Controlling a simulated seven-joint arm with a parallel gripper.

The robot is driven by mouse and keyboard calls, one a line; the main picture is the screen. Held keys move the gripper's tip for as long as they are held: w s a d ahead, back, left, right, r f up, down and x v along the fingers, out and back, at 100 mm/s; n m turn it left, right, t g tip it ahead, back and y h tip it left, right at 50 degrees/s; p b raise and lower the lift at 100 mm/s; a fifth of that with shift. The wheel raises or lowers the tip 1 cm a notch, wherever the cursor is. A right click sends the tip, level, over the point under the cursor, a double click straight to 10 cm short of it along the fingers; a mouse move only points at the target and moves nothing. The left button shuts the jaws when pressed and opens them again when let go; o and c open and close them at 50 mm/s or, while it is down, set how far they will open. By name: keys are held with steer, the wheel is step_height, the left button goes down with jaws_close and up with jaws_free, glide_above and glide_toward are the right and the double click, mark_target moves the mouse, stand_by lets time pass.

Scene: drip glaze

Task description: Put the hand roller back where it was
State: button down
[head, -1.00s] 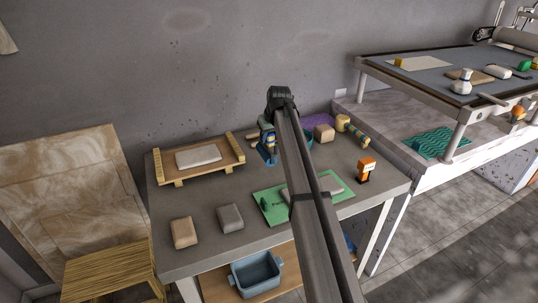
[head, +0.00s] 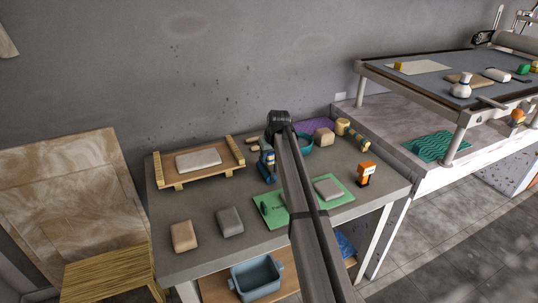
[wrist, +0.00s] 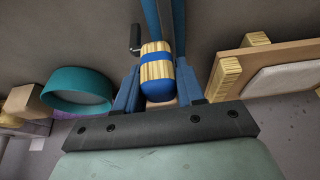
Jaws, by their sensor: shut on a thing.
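My gripper (head: 267,167) is over the table's back middle, between the wooden rack and the teal bowl; my arm partly covers it in the head view. In the wrist view its blue fingers (wrist: 158,100) are shut on the hand roller, whose wooden handle with blue bands (wrist: 156,68) shows between them. A dark bent rod (wrist: 135,40) shows beside the handle. The roller's far end is hidden, and I cannot tell whether it touches the table. In the head view a small pale wooden piece (head: 253,145) shows beside the gripper.
The wooden rack (head: 156,172) with a pale slab stands left. The teal bowl (head: 306,140), a tan block (head: 323,136) and a yellow-handled tool (head: 352,133) are at back right. A green mat (head: 278,216) and an orange device (head: 365,173) are in front.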

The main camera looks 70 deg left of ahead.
steer(key=shift+f, duration=0.2)
steer(key=shift+d+f, duration=0.1)
steer(key=shift+f, duration=0.25)
steer(key=c, duration=0.7)
jaws_free()
steer(key=shift+d+f, duration=0.1)
steer(key=shift+f, duration=0.05)
steer(key=shift+r, duration=0.25)
steer(key=v, duration=0.8)
steer(key=a+v, duration=0.1)
steer(key=v, duration=0.4)
steer(key=shift+r, duration=0.15)
